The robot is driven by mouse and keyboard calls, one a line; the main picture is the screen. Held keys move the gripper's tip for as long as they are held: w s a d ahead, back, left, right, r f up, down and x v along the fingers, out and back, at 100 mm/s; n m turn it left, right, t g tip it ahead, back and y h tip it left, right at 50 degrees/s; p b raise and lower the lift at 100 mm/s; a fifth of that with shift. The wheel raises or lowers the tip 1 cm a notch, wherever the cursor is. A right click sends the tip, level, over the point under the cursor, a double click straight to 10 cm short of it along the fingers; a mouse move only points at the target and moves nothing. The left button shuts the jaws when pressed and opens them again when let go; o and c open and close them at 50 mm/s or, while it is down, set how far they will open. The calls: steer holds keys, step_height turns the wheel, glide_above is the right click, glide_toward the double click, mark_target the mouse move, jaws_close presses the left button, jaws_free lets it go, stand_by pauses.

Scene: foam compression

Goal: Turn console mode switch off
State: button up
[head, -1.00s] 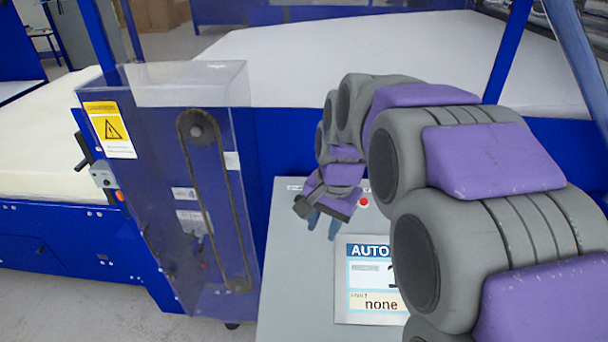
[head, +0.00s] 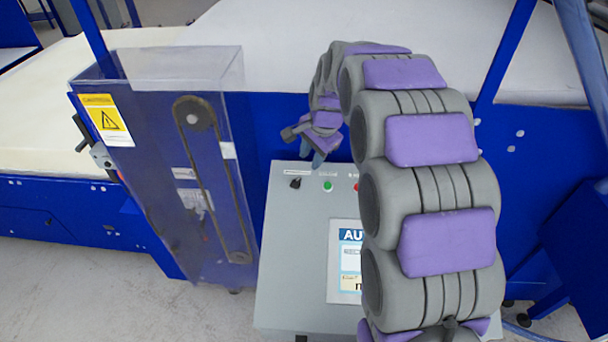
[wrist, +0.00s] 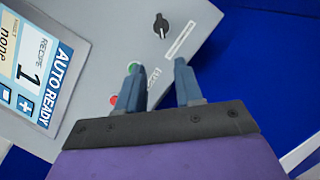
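The console (head: 290,260) is a grey sloped panel with a screen reading AUTO READY (wrist: 35,75). The black mode switch (head: 295,183) is a small knob at the panel's upper left in the head view. In the wrist view the knob (wrist: 161,25) stands beyond the fingertips, near a white label strip. My gripper (head: 311,152) is above the panel's far edge in the head view. Its two blue-grey fingers (wrist: 157,68) are apart with nothing between them. The knob is apart from the fingers.
A green button (head: 327,186) and a red button (wrist: 113,99) sit near the switch; the left finger partly covers the green one in the wrist view. A clear-covered belt drive (head: 200,150) stands left of the console. White foam (head: 270,50) lies behind.

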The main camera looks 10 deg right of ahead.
mark_target(298, 180)
steer(key=a+f, duration=0.1)
steer(key=f, duration=0.1)
steer(key=w+a+f, duration=0.1)
steer(key=a+f, duration=0.1)
steer(key=f, duration=0.1)
steer(key=a+f, duration=0.1)
steer(key=f, duration=0.2)
steer(key=shift+w+a, duration=0.2)
steer(key=shift+w, duration=0.2)
steer(key=shift+w+d+f, duration=0.1)
steer(key=shift+d+f, duration=0.3)
steer(key=shift+d, duration=0.95)
steer(key=shift+a, duration=0.8)
steer(key=c, duration=0.4)
steer(key=shift+a, duration=0.1)
steer(key=shift+c, duration=0.9)
steer(key=shift+s, duration=0.2)
jaws_close()
